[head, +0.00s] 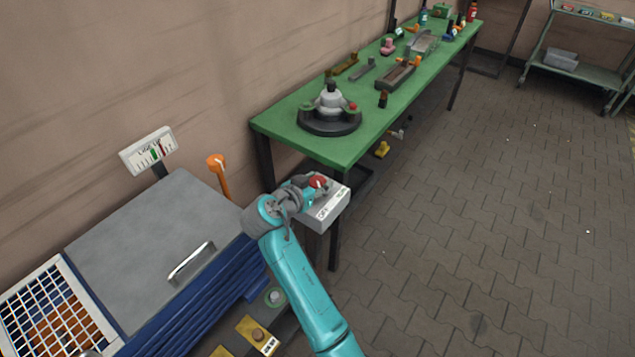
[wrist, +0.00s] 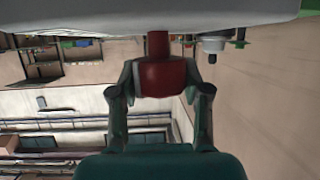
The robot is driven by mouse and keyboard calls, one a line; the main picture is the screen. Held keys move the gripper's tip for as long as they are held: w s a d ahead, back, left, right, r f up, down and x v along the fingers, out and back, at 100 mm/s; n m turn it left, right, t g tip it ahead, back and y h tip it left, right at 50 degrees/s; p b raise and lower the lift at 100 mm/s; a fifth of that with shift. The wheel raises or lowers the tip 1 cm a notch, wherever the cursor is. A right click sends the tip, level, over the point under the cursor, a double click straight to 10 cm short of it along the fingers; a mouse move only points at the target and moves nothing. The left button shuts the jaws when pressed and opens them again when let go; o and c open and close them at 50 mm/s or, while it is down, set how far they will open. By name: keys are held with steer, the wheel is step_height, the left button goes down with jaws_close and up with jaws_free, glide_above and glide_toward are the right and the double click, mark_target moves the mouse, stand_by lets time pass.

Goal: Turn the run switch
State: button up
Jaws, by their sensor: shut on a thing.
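The run switch is a red knob (head: 317,182) on top of a light grey control box (head: 328,212) beside the near end of the green bench. The box carries dark lettering that is too small to read fully. In the wrist view the red knob (wrist: 162,77) stands between the two fingers, on a short red stem that meets the pale box face (wrist: 70,14). My gripper (head: 308,184) is shut on the knob, and it also shows in the wrist view (wrist: 160,92). In the head view my gripper hides part of the knob.
The green bench (head: 285,120) bears a round grey fixture (head: 331,112) and several small parts. A grey-lidded blue cabinet (head: 155,245) with an orange lever (head: 219,175) and a gauge sign (head: 148,151) stands left.

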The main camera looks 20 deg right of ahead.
steer(key=shift+f, duration=0.1)
steer(key=o, duration=1.2)
steer(key=shift+c, duration=0.2)
steer(key=v, duration=1.2)
